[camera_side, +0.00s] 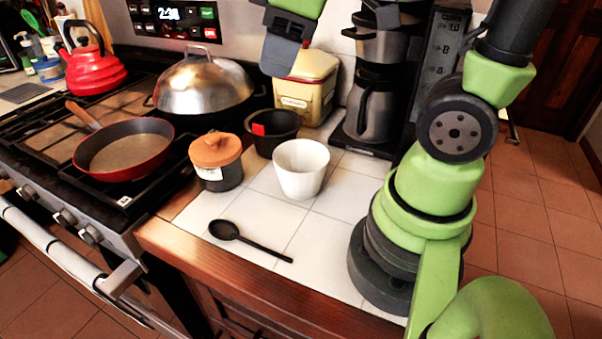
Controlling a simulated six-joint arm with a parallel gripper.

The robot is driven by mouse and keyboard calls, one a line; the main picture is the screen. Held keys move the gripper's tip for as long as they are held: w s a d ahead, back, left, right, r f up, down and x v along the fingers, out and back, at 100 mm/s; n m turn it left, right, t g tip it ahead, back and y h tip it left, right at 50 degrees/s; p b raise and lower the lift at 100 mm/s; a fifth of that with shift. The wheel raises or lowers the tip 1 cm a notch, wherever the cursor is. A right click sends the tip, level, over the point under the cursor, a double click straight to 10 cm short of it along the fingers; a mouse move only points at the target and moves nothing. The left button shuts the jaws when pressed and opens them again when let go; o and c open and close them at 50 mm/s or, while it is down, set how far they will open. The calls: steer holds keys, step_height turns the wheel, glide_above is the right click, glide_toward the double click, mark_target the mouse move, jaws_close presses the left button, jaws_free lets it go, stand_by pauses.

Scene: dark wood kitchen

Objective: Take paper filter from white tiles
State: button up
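The white paper filter (301,176) stands upright on the white tiles (334,238), with its wide opening facing up. It looks empty as far as I can see into it. My gripper (283,62) shows only in part at the top of the picture, as a dark grey piece below a green link. It is above and behind the paper filter, apart from it, in front of the cream container. Its fingers are not clear enough to tell open from shut. I see nothing held in it.
A black cup-shaped holder (262,144) with a red tab and a lidded jar (217,172) stand left of the filter. A black spoon (250,240) lies in front. Behind are a cream container (308,92) and a coffee maker (373,110). The stove is left.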

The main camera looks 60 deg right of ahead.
steer(key=w+d+f+n+g, duration=0.2)
steer(key=w+d+f+n, duration=0.15)
steer(key=n, duration=0.25)
steer(key=n+g+h, duration=0.1)
steer(key=n+g, duration=0.3)
steer(key=n, duration=0.7)
glide_above(275, 153)
steer(key=w, duration=0.1)
step_height(275, 153, down, 12)
steer(key=shift+s+d+f, duration=0.1)
steer(key=shift+s+f, duration=0.15)
steer(key=shift+f, duration=1.35)
steer(key=shift+s+a+f, duration=0.1)
steer(key=shift+s+f, duration=0.15)
steer(key=shift+f, duration=1.4)
steer(key=shift+s+d+f, duration=0.1)
steer(key=shift+s+f, duration=0.15)
steer(key=shift+f, duration=1.35)
jaws_close()
